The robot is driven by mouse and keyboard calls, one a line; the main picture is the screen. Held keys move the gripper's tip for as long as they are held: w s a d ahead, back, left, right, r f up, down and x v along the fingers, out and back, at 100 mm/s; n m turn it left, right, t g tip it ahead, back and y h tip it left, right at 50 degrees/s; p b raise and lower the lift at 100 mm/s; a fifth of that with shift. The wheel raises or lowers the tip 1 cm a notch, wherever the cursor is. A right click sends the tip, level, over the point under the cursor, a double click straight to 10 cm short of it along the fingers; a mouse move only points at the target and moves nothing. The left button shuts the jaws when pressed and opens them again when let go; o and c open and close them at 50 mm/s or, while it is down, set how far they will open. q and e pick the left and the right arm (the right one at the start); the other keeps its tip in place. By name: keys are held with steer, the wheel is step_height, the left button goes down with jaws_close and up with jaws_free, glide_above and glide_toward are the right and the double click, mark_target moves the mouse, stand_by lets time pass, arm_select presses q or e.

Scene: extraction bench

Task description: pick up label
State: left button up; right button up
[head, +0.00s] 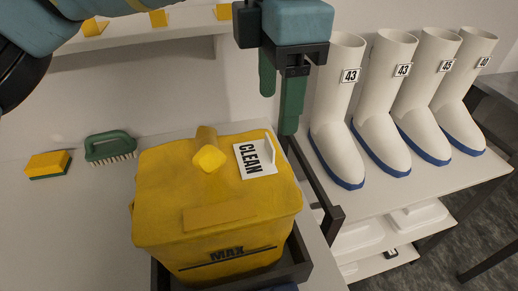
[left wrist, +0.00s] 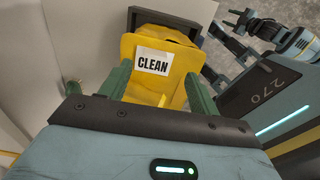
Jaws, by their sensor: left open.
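The label (head: 255,158) is a white card reading CLEAN, with a small upright tab on its right side. It lies on top of the yellow container (head: 215,235), near the back right of the lid. My left gripper (head: 278,113) has two green fingers, open and empty, above and behind the label to its right. In the left wrist view the label (left wrist: 153,63) appears between the open fingers (left wrist: 158,85), with no contact visible.
The container sits in a dark tray (head: 305,268). A green brush (head: 110,146) and a yellow sponge (head: 48,163) lie to the left. Several white boots (head: 335,110) stand on a rack at the right. A shelf (head: 130,45) with yellow pieces is at the back.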

mark_target(270, 141)
arm_select(q)
steer(key=shift+w+f, duration=0.15)
steer(key=shift+f, duration=0.7)
steer(key=shift+w+a+f, duration=0.1)
steer(key=shift+a+f, duration=0.05)
steer(key=shift+f, duration=1.15)
steer(key=shift+a+f, duration=0.15)
steer(key=shift+f, duration=1.1)
steer(key=shift+c, duration=0.4)
steer(key=c, duration=1)
